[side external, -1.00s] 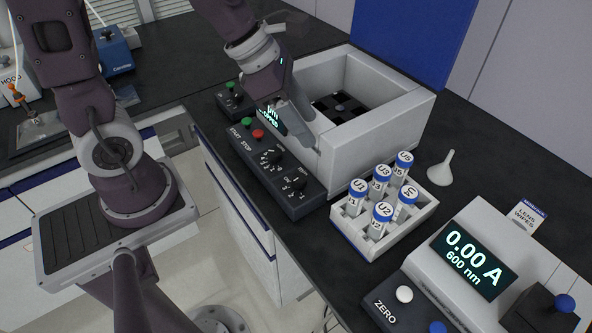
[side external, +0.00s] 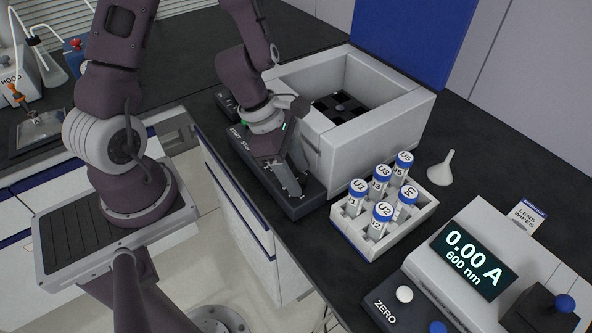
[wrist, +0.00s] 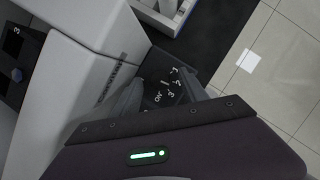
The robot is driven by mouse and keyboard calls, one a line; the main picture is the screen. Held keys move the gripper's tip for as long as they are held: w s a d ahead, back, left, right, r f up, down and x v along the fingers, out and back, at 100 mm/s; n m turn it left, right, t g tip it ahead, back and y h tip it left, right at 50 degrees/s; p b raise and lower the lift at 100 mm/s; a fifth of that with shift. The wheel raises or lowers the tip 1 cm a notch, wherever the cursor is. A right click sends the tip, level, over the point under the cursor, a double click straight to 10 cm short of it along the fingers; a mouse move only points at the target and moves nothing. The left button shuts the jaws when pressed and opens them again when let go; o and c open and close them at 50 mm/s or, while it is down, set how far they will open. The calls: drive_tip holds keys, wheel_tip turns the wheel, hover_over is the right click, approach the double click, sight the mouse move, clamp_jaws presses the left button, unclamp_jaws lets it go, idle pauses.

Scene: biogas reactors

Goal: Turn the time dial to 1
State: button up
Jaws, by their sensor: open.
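The dark control panel (side external: 312,195) lies along the front of the grey open-topped box unit. My gripper (side external: 287,188) is open and points down over the panel's near end. It hides both dials in the side external view. In the wrist view a dark dial area with white marks, including 1, 2 and 3 (wrist: 170,88), shows between the two fingers of my gripper (wrist: 164,98). The dial's knob is dark and its pointer setting is too small to read. I cannot tell whether the fingers touch it.
The box unit (side external: 385,125) stands right behind the panel, with its blue lid (side external: 415,40) raised. A white rack (side external: 345,228) of capped tubes stands close to the panel's near end. A funnel (side external: 441,168) and a photometer (side external: 460,258) are farther right.

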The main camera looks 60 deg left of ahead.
drive_tip(key=shift+f, duration=0.1)
clamp_jaws()
drive_tip(key=shift+n, duration=0.4)
drive_tip(key=n, duration=0.2)
drive_tip(key=n+t+y, duration=0.1)
drive_tip(key=n, duration=0.1)
drive_tip(key=shift+d+n+y, duration=0.2)
drive_tip(key=shift+n+y, duration=0.1)
drive_tip(key=n+y, duration=0.1)
drive_tip(key=n, duration=0.2)
drive_tip(key=n+y, duration=0.1)
drive_tip(key=n, duration=0.2)
drive_tip(key=shift+d+y, duration=0.15)
drive_tip(key=shift+y, duration=0.15)
drive_tip(key=shift+n, duration=0.4)
